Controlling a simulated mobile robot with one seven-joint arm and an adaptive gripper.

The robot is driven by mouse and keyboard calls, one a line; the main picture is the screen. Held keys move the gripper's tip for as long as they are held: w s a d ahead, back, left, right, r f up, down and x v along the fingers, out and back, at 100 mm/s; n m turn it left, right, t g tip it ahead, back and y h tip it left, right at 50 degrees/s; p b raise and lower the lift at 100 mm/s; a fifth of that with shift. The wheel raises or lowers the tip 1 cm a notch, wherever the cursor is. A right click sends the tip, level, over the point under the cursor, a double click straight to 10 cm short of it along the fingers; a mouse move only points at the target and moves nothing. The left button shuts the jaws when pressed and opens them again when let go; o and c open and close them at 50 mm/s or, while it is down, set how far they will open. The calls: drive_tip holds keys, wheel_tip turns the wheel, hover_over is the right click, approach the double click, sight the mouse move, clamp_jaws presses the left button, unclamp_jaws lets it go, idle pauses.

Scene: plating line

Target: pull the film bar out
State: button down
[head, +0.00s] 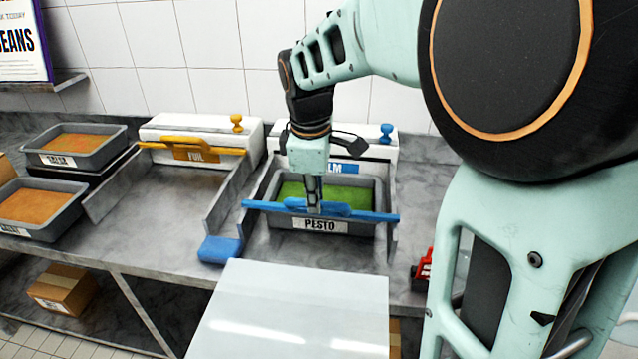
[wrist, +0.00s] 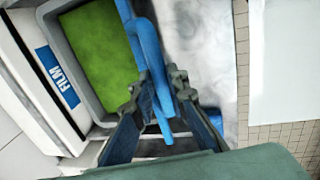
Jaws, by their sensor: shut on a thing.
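The blue film bar (head: 370,215) lies across the front of the film station, above the front part of a grey pesto tray (head: 378,190) filled with green. My gripper (head: 314,208) points down and is shut on the bar near its middle. In the wrist view the jaws (wrist: 160,105) close around the blue bar's handle (wrist: 150,45). The white film dispenser (wrist: 35,85) with a blue FILM label stands behind the tray. I cannot make out any film over the green. Part of the dispenser is hidden behind my wrist.
A foil station with a yellow bar (head: 195,150) stands to the left. Two grey trays (head: 75,150) of orange food are at far left. A blue block (head: 220,250) lies front left of the film station. A white board (head: 295,310) is in front; a red-black object (head: 423,270) sits right.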

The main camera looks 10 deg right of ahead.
drive_tip(key=shift+s+a, duration=0.25)
drive_tip(key=shift+s, duration=0.5)
drive_tip(key=shift+s+a, duration=0.25)
drive_tip(key=shift+s, duration=0.55)
drive_tip(key=shift+s+a, duration=0.25)
drive_tip(key=shift+s, duration=0.5)
drive_tip(key=c, duration=1.9)
unclamp_jaws()
drive_tip(key=shift+s+a, duration=0.1)
drive_tip(key=shift+s, duration=0.05)
